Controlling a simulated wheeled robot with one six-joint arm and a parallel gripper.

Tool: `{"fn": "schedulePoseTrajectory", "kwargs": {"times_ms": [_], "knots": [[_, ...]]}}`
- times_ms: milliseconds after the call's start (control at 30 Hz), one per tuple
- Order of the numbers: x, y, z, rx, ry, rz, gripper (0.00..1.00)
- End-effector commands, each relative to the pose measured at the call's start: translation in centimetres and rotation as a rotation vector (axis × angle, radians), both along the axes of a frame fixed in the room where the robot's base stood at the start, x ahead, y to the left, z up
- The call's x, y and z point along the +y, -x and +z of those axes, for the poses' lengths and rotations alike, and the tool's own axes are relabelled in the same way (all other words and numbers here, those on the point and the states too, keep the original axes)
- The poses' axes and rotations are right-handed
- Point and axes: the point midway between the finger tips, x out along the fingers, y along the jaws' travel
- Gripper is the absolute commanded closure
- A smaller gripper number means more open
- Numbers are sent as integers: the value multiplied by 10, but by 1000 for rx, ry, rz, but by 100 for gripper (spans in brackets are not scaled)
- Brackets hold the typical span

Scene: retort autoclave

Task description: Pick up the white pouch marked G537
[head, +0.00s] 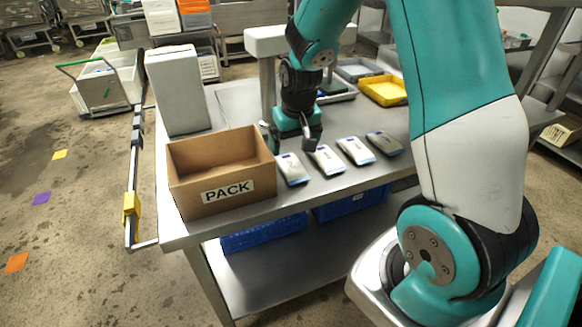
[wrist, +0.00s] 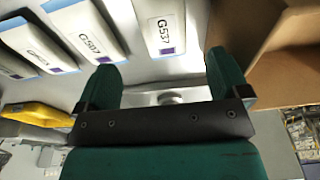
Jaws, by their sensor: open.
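The white pouch marked G537 (wrist: 160,25) lies flat at the top of the wrist view, its label readable, with a dark purple patch beside the print. In the head view, the G537 pouch (head: 292,169) is the leftmost of the row on the steel table, beside the cardboard box. My gripper (head: 293,143) is open and empty, just behind and above the far end of that pouch. In the wrist view, my gripper's green fingers (wrist: 163,66) are spread apart, with the pouch beyond their tips, not between them.
A pouch marked G507 (wrist: 90,35) lies beside it, then two more pouches (head: 355,150) (head: 384,144). The open cardboard box marked PACK (head: 222,195) stands close on the left. A grey-white block (head: 178,92) stands behind it. A yellow tray (head: 384,90) is at the back right.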

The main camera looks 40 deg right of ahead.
Motion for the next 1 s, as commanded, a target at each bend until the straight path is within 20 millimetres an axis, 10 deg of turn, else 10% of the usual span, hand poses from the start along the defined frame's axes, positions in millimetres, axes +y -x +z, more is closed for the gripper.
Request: {"fn": "schedulePoseTrajectory", "kwargs": {"times_ms": [867,1000], "knots": [[2,-12,-74,-1,0,2,6],[2,-12,-74,-1,0,2,32]]}}
